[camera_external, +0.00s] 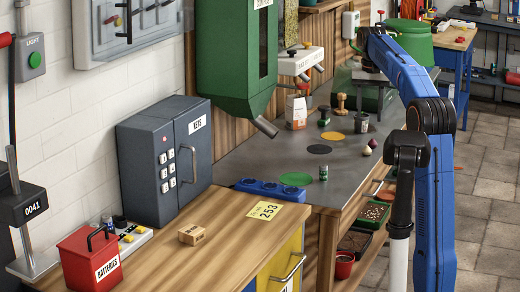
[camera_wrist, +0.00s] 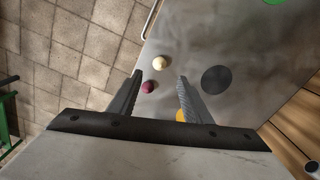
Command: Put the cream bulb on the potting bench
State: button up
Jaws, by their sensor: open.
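The cream bulb (camera_wrist: 160,62) lies on the grey top of the potting bench (camera_external: 240,155), near its front edge. It also shows in the external view (camera_external: 373,143), small and close to a dark red bulb (camera_external: 367,151). In the wrist view the dark red bulb (camera_wrist: 148,87) lies just below and left of the cream one. My gripper (camera_wrist: 159,76) is open and empty above the bench. Its fingers frame both bulbs in the wrist view, with the cream bulb just beyond the fingertips. In the external view the fingers are hard to make out.
A green machine (camera_external: 236,60) overhangs the bench. Tiled floor (camera_wrist: 80,45) lies beyond the front edge.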

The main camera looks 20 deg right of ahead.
jog(key=s+a+f+n+t, duration=0.1)
jog(key=s+a+f, duration=0.1)
jog(key=s, duration=0.6)
jog(key=s+a+f+n+t, duration=0.1)
jog(key=s+a+f, duration=0.15)
jog(key=s, duration=0.45)
jog(key=s+a+f+n, duration=0.1)
jog(key=s+a+f, duration=0.1)
jog(key=s, duration=0.6)
jog(key=s+a+f+n+t, duration=0.2)
jog(key=s+a+f, duration=0.1)
jog(key=s+f, duration=1.5)
jog(key=shift+s+a+f+t, duration=0.2)
jog(key=shift+s+t, duration=0.2)
jog(key=shift+s, duration=0.55)
